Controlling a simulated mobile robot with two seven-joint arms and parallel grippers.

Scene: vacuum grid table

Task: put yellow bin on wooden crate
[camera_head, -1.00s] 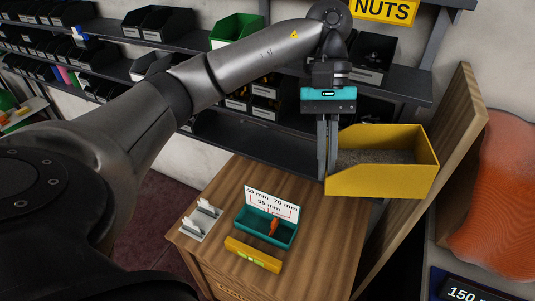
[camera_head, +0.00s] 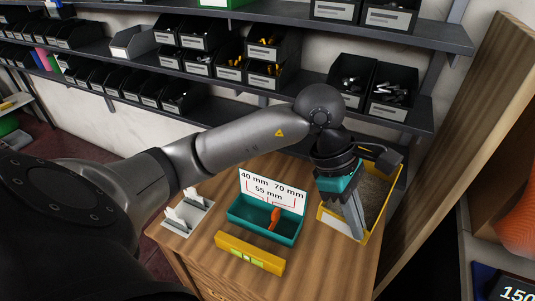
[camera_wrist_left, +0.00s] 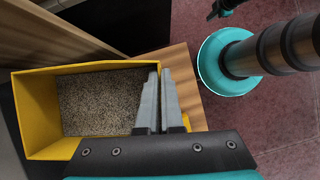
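The yellow bin (camera_head: 334,222), filled with small grey-brown pieces, is at the right rear of the wooden crate's top (camera_head: 205,252). I cannot tell whether it rests on the top or hovers just above it. My left gripper (camera_head: 357,228) reaches down at the bin, its fingers closed on one bin wall. The left wrist view also shows the bin (camera_wrist_left: 40,115) with the fingers (camera_wrist_left: 160,128) at its right wall.
A teal box (camera_head: 262,228) with an orange item, a yellow level (camera_head: 250,254) and a grey plate with white holders (camera_head: 187,212) occupy the crate's top left of the bin. A tall wooden board (camera_head: 465,140) leans at right. Shelves of black bins (camera_head: 185,97) stand behind.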

